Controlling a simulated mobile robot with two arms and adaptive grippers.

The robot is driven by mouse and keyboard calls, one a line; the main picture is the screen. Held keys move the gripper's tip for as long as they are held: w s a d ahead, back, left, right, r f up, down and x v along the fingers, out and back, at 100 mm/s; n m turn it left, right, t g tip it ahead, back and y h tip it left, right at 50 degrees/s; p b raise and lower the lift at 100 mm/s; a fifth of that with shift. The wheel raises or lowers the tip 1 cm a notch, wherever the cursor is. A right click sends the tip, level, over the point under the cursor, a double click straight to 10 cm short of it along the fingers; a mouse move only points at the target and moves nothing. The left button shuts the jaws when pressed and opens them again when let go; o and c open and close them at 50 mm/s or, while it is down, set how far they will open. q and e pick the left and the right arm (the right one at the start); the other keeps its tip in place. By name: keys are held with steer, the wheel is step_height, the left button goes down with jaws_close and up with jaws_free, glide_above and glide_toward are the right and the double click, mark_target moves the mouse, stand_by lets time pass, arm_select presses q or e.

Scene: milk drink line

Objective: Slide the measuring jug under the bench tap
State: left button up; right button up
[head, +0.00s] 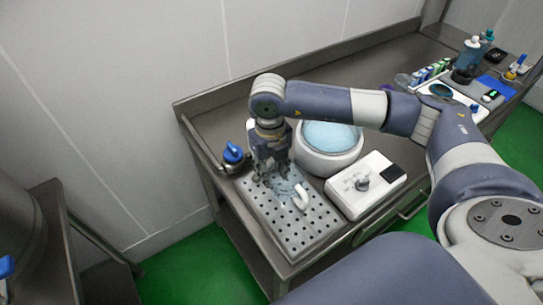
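The measuring jug (301,199) is a clear vessel with a pale handle. It stands on the perforated drip tray (307,229) on the steel bench. My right gripper (273,180) points down at the jug's left and back side and covers part of it. I cannot tell whether its fingers touch the jug or how far apart they are. A blue-topped fitting (233,153), which looks like the bench tap, stands just left of my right gripper at the tray's back left. Its outlet is not clear to see. My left gripper is not in view.
A white round vessel with pale blue contents (331,137) stands behind the tray. A white box with a knob and dark panel (366,184) is right of the tray. Bottles (470,52) and small items crowd the bench's far right. The tray's front part is clear.

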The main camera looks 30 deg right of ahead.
mark_target(273, 183)
step_height(273, 183, down, 4)
steer(key=shift+p, duration=0.45)
steer(key=shift+d+f, duration=0.1)
steer(key=shift+f, duration=0.25)
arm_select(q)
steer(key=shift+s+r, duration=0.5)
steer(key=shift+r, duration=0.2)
arm_select(e)
steer(key=shift+f, duration=0.3)
steer(key=shift+c, duration=0.5)
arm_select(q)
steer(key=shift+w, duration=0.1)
arm_select(e)
jaws_close()
